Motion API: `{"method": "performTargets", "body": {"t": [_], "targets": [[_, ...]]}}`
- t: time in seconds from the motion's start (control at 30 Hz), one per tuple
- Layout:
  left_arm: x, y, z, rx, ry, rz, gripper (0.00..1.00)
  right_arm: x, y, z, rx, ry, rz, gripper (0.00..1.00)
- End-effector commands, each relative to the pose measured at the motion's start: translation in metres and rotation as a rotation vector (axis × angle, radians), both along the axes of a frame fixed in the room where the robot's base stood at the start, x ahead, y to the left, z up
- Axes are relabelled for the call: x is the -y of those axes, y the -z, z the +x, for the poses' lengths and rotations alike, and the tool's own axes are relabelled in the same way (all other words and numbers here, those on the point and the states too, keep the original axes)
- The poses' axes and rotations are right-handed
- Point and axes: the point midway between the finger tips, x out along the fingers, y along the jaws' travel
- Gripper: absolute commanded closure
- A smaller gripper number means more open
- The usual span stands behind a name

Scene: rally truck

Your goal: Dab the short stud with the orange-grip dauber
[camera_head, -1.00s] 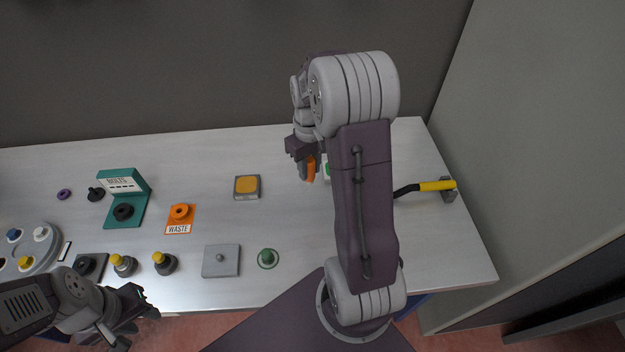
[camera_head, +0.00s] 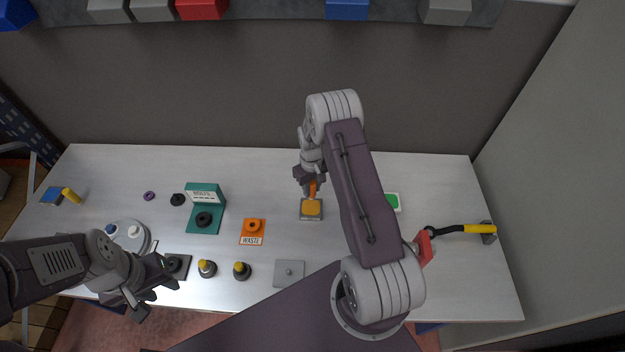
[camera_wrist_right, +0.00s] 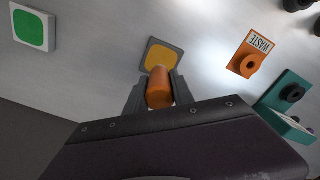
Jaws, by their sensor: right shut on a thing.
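My right gripper (camera_head: 311,186) is shut on the orange-grip dauber (camera_head: 313,189), above the back edge of the yellow pad (camera_head: 311,207). The right wrist view shows the orange grip (camera_wrist_right: 159,88) between the fingers, its end overlapping the yellow pad (camera_wrist_right: 161,56); I cannot tell whether they touch. A grey plate with a small, short stud (camera_head: 289,271) lies near the table's front edge. Two dark-based pieces with yellow tops (camera_head: 207,268) (camera_head: 241,271) stand left of it. My left gripper (camera_head: 150,288) is open and empty at the front left edge.
An orange WASTE holder (camera_head: 252,228) and a teal BOLTS stand (camera_head: 205,215) are left of the pad. A green-topped block (camera_head: 393,202) and a yellow-handled tool (camera_head: 478,228) are at right. My right arm hides part of the table.

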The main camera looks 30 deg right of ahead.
Motion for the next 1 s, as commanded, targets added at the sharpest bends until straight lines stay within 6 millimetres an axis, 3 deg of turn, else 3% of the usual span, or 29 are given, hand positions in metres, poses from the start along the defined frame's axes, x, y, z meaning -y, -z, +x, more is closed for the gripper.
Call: {"method": "performTargets", "body": {"t": [0.17, 0.6, 1.0], "targets": [[0.0, 0.008, 0.0, 0.0, 0.0, 0.0, 0.64, 0.0, 0.009, 0.0, 0.0, 0.0, 0.0, 1.0], [0.0, 0.041, 0.0, 0.0, 0.0, 0.0, 0.64, 0.0, 0.059, 0.0, 0.0, 0.001, 0.0, 1.0], [0.0, 0.04, 0.0, 0.0, 0.0, 0.0, 0.64, 0.0, 0.06, 0.0, 0.0, 0.001, 0.0, 1.0]]}}
